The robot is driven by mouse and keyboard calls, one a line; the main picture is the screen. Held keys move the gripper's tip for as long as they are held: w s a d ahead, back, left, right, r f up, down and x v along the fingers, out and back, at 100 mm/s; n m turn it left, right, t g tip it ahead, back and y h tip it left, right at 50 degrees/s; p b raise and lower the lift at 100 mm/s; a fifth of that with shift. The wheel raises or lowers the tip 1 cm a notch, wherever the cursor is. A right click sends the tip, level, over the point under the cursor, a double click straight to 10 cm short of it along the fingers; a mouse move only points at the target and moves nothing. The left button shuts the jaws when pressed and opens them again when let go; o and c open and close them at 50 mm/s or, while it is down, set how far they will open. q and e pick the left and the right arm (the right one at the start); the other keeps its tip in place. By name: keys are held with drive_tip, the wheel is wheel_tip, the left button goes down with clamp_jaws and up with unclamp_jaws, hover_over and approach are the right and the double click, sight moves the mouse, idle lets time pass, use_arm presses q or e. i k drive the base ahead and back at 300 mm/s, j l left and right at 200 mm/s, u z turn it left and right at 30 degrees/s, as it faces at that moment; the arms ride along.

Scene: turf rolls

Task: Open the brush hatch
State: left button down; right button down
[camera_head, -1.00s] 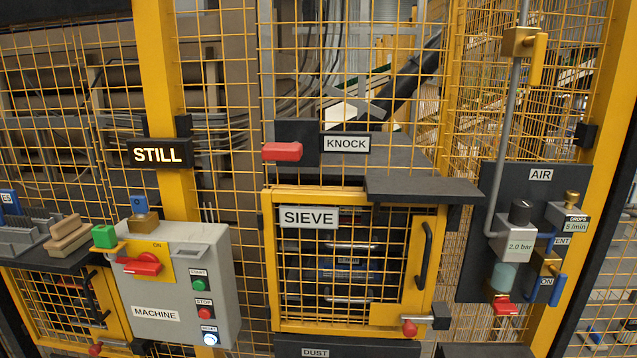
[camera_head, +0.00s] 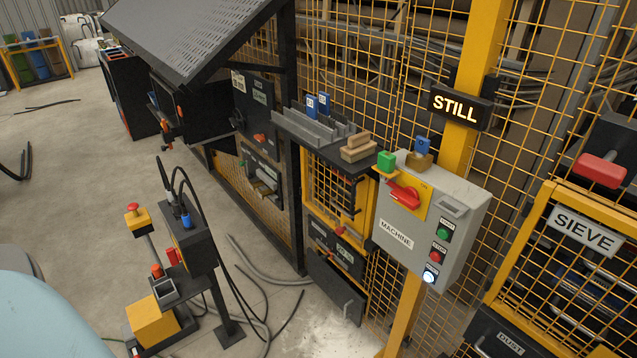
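A small yellow-framed mesh hatch (camera_head: 312,208) sits below the grey shelf, left of the machine box; I cannot read a brush label on it. It looks shut, with a dark handle and a red knob (camera_head: 340,230) at its lower edge. The sieve hatch (camera_head: 555,270), marked SIEVE, stands at the right edge and is partly cut off. Neither of my grippers is in view.
The machine box (camera_head: 455,215) has a red switch and several buttons; the sign (camera_head: 457,107) above it reads STILL. A control stand (camera_head: 188,240) with cables stands left on open floor.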

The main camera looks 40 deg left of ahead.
sight(368, 193)
drive_tip(key=u, duration=1.1)
